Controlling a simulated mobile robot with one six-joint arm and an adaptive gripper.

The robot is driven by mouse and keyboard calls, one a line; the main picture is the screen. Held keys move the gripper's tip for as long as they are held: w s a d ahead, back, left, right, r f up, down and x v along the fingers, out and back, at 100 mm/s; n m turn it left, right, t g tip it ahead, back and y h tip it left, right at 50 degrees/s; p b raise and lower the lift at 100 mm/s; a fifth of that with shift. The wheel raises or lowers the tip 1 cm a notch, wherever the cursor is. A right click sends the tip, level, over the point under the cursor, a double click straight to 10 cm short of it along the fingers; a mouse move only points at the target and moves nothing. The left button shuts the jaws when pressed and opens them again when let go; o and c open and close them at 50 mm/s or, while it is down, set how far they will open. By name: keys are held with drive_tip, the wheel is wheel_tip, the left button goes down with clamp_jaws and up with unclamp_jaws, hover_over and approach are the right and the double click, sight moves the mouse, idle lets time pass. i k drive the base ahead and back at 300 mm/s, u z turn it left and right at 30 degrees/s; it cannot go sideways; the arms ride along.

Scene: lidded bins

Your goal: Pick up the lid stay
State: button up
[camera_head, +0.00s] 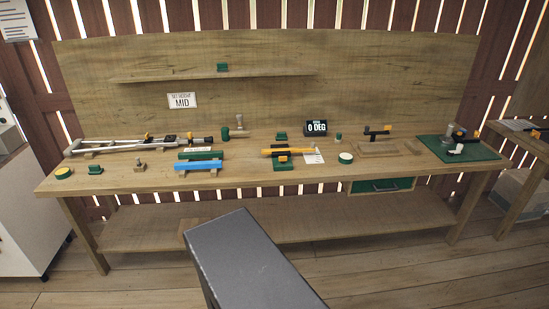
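A long wooden workbench (330,175) stands across the view with small items on its top. No item can be told for certain as the lid stay. A long grey metal rod-like assembly (110,146) lies at the left rear, with black and yellow parts at its right. A blue bar (198,165) rests on small wooden blocks at the front, left of centre. An orange-yellow bar (287,151) lies over a green base near the middle. My gripper is not in view. A dark grey part of my own body fills the bottom centre.
A sign reading MID (182,100) and a narrow shelf (215,76) are on the back panel. A dark display (316,128) reads 0 DEG. A green mat (458,150) holds small parts at the right. A white cabinet (25,205) stands at the left.

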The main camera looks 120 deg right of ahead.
sight(269, 151)
drive_tip(key=z, duration=0.1)
drive_tip(key=i, duration=0.25)
drive_tip(key=z, duration=0.4)
drive_tip(key=k, duration=0.2)
drive_tip(key=z, duration=3.4)
